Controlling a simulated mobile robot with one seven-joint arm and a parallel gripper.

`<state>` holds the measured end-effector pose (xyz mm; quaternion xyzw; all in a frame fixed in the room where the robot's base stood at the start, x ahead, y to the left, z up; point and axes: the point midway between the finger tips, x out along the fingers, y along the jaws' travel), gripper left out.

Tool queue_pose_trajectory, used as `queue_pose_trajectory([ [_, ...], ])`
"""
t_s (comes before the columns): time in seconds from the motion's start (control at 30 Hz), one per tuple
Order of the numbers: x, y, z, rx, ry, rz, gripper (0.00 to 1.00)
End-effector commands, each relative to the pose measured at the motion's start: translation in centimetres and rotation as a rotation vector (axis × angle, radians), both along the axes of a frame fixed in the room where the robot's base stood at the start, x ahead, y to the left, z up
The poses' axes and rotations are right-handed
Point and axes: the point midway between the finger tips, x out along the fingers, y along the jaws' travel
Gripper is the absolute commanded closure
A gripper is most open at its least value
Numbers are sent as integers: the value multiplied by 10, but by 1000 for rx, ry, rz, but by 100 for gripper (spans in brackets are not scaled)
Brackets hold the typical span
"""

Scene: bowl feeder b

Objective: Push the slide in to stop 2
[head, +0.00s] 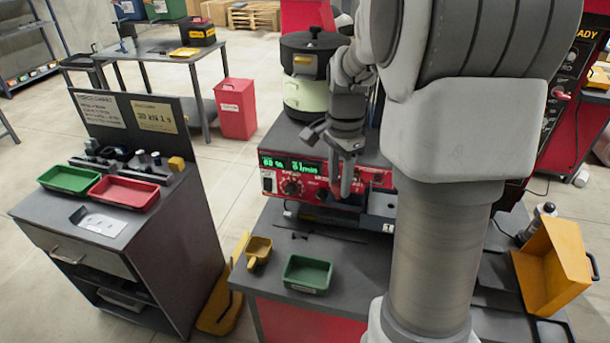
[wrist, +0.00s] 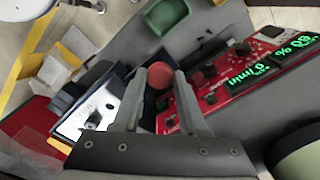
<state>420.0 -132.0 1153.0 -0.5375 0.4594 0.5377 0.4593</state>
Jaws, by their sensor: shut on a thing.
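My gripper (head: 346,188) points down in front of the red control panel in the head view. In the wrist view its two fingers (wrist: 160,82) are shut on a red round knob (wrist: 160,73), one finger on each side. The knob seems to be the slide's handle, but the slide's body is mostly hidden by the fingers and palm. A pale plate with dark markings (wrist: 92,112) lies left of the fingers in the wrist view. In the head view a grey block (head: 381,204) with a small "1" label sits right of my gripper. I cannot tell which stop the slide is at.
The red control panel (head: 290,180) with green displays stands behind my gripper. A green tray (head: 307,273) and a yellow scoop (head: 257,252) are on the bench in front. A yellow bin (head: 552,267) is at the right. A side cabinet holds a red tray (head: 124,192).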

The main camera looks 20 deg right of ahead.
Motion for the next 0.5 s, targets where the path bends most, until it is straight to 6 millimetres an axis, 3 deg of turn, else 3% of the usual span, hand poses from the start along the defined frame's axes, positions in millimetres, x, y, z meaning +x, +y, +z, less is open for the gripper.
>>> queue_pose_trajectory([
  [0.2, -28, -37, 0, -1, 3, -6, 100],
  [0.5, -44, -61, 0, -1, 2, -2, 100],
])
